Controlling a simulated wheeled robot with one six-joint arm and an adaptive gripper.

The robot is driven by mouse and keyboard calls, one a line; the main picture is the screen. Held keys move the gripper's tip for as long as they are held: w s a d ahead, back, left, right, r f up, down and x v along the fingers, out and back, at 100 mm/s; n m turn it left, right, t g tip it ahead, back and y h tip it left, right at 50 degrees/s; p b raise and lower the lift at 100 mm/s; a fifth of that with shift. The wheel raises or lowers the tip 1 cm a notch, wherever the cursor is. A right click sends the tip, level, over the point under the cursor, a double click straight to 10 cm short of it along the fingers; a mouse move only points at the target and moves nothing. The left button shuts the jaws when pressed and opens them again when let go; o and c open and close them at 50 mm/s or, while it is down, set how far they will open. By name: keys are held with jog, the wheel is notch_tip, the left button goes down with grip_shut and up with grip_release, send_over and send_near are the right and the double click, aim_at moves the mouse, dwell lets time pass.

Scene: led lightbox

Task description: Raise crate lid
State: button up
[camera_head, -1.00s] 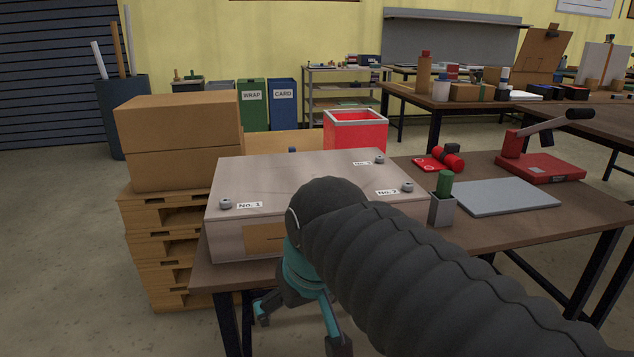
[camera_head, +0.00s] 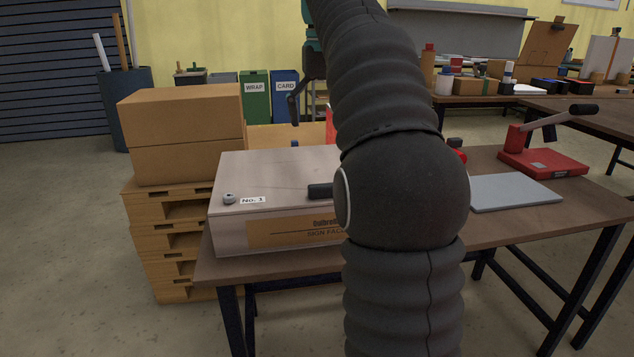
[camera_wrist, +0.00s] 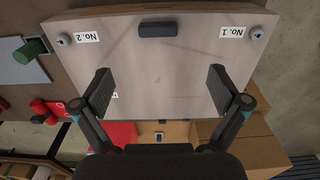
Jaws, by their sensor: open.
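The crate (camera_head: 232,236) is a pale box with a brown front label, standing on the wooden workbench. Its flat lid (camera_head: 265,170) lies closed on top, with a corner knob by the label "No. 1". A dark handle (camera_head: 320,191) sits near the lid's front edge, partly behind my arm. The wrist view shows the lid (camera_wrist: 160,65), the handle (camera_wrist: 158,30) and knobs by labels "No. 1" and "No. 2". My gripper (camera_wrist: 160,88) is open and empty over the lid, its fingers wide apart and away from the handle. My arm hides the crate's right side.
Cardboard boxes (camera_head: 185,120) on pallets (camera_head: 165,205) stand just left of the crate. On the bench to the right are a grey board (camera_head: 515,193) and a red lever tool (camera_head: 540,155). A red bin (camera_wrist: 113,136) stands behind the crate.

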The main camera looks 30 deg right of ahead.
aim_at(325, 184)
jog(key=f+b, duration=0.1)
jog(key=f, duration=0.3)
jog(key=f+b, duration=0.2)
jog(key=f, duration=0.3)
jog(key=f+b, duration=0.2)
jog(key=f, duration=0.2)
jog(key=shift+w+d+f, duration=0.1)
jog(key=shift+d+f, duration=0.15)
jog(key=shift+f, duration=0.05)
